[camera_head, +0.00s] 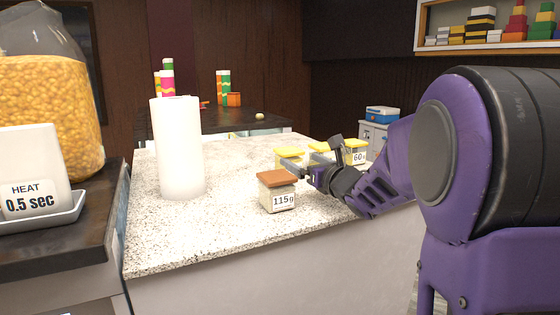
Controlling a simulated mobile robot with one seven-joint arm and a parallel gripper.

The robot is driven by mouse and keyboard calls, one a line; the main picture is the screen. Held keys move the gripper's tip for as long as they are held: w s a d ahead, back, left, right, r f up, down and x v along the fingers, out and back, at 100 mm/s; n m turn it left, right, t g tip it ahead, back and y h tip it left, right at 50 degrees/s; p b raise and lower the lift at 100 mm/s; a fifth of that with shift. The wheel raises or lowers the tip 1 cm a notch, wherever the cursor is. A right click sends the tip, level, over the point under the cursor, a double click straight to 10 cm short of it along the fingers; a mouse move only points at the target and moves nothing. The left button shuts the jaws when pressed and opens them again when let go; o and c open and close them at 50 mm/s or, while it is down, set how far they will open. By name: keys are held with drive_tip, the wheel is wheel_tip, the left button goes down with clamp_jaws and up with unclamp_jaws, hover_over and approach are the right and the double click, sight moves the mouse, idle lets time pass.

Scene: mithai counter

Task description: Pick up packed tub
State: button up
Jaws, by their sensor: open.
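A small tub with a brown lid and a "115g" label (279,200) stands upright on the speckled counter, in front and to the left of my gripper. Several yellow-lidded tubs stand behind it: one at the left (289,153), one in the middle (318,147) partly hidden by my gripper, and one with a "60" label (357,154) at the right. My gripper (312,157) is open, its fingers pointing left and up among the tubs. One finger passes just above or behind the brown-lidded tub; I cannot tell whether it touches. No tub is clearly between the fingers.
A white paper roll (178,150) stands upright on the speckled counter (190,235), left of the tubs. A "HEAT 0.5 sec" device (30,165) and a bag of yellow snacks (60,110) are at the far left. The counter's front left is clear.

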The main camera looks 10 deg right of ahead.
sight(294, 156)
drive_tip(key=x, duration=0.6)
drive_tip(key=shift+p, duration=0.35)
drive_tip(key=shift+f+p+x, duration=0.2)
drive_tip(key=shift+p+x, duration=0.05)
drive_tip(key=shift+x, duration=1.05)
drive_tip(key=shift+f+p+x, duration=0.25)
drive_tip(key=shift+x, duration=1.05)
drive_tip(key=c, duration=1.3)
drive_tip(key=shift+o, duration=0.2)
drive_tip(key=shift+r, duration=0.15)
